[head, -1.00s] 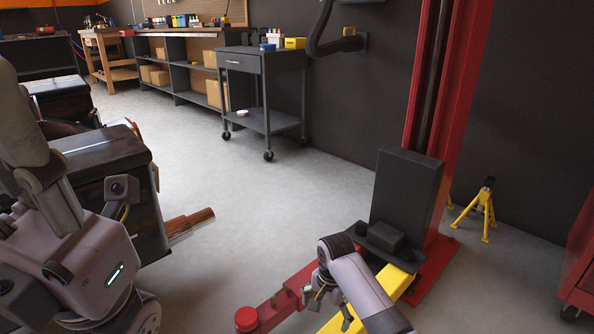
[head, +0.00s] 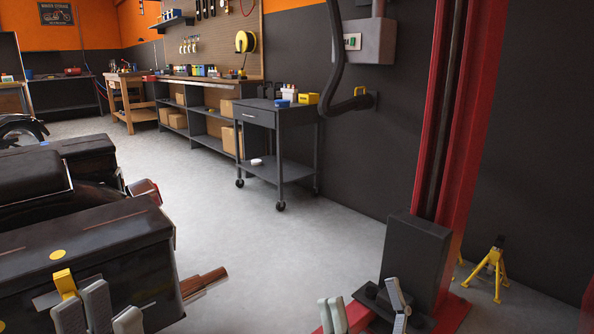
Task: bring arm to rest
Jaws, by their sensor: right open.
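My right gripper (head: 364,303) is at the bottom edge, right of centre. Its grey fingers stand apart with nothing seen between them, in front of the red lift's base. My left gripper (head: 98,308) is at the bottom left, its grey fingertips pointing up in front of a black motorcycle case (head: 120,250). A small yellow piece (head: 64,283) shows just beside and behind those fingers; I cannot tell whether it is held. Most of both arms is out of view below.
A red lift column (head: 465,140) with a black box (head: 414,262) stands at the right. A yellow jack stand (head: 490,268) is beyond it. A dark cart (head: 277,140) stands by the wall. Copper-coloured exhaust pipes (head: 203,284) stick out from the motorcycle. The middle floor is clear.

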